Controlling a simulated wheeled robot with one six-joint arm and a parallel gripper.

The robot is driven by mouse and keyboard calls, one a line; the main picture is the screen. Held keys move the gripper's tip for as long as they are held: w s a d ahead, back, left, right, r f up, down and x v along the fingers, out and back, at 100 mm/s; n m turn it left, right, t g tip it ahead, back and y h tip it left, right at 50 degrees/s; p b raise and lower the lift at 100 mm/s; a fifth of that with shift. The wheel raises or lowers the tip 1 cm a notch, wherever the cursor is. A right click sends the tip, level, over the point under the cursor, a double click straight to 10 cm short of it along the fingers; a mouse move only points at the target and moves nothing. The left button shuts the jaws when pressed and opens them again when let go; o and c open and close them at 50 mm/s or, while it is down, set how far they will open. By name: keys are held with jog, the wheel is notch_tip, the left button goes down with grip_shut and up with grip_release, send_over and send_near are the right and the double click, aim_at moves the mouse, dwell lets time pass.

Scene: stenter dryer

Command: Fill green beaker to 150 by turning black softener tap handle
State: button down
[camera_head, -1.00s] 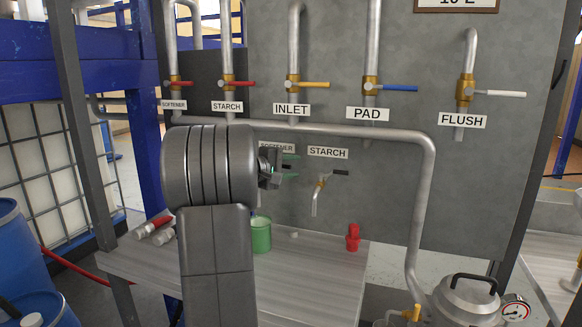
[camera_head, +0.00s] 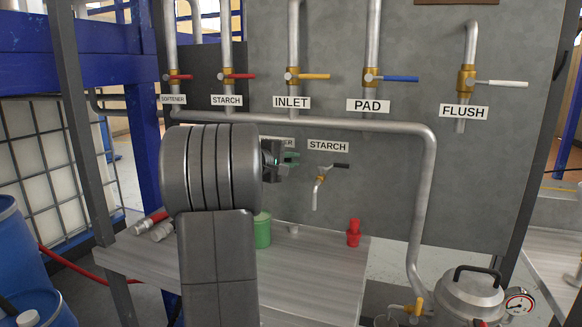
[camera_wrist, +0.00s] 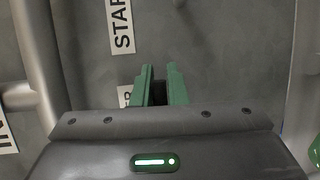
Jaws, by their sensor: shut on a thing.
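The green beaker (camera_head: 262,231) stands upright on the grey bench, partly hidden behind my arm; its scale and liquid level cannot be read. My gripper (camera_head: 290,158) is in front of the panel, above the beaker, at the lower softener label (camera_head: 285,142), which my arm partly covers. In the wrist view my green fingers (camera_wrist: 160,74) are shut on a dark piece, the black softener tap handle (camera_wrist: 160,94), of which little shows. The tap's body and spout are hidden, and no liquid stream shows.
The starch tap (camera_head: 320,185) with its black handle is just right of my gripper. A red object (camera_head: 353,233) stands on the bench (camera_head: 310,265). A thick pipe (camera_head: 428,200) bends down at the right. Blue drums are at the left.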

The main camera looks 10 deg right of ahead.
jog(key=c, duration=1.4)
grip_release()
jog(key=shift+c, duration=0.2)
jog(key=shift+a, duration=0.1)
jog(key=v, duration=1.3)
jog(key=shift+s+a+b, duration=0.2)
jog(key=shift+a+b, duration=0.05)
jog(key=shift+b, duration=0.15)
jog(key=shift+d, duration=0.1)
jog(key=p+x, duration=0.1)
jog(key=x, duration=1.2)
jog(key=shift+w+d+p, duration=0.15)
jog(key=shift+d+p, duration=0.05)
jog(key=shift+p, duration=0.1)
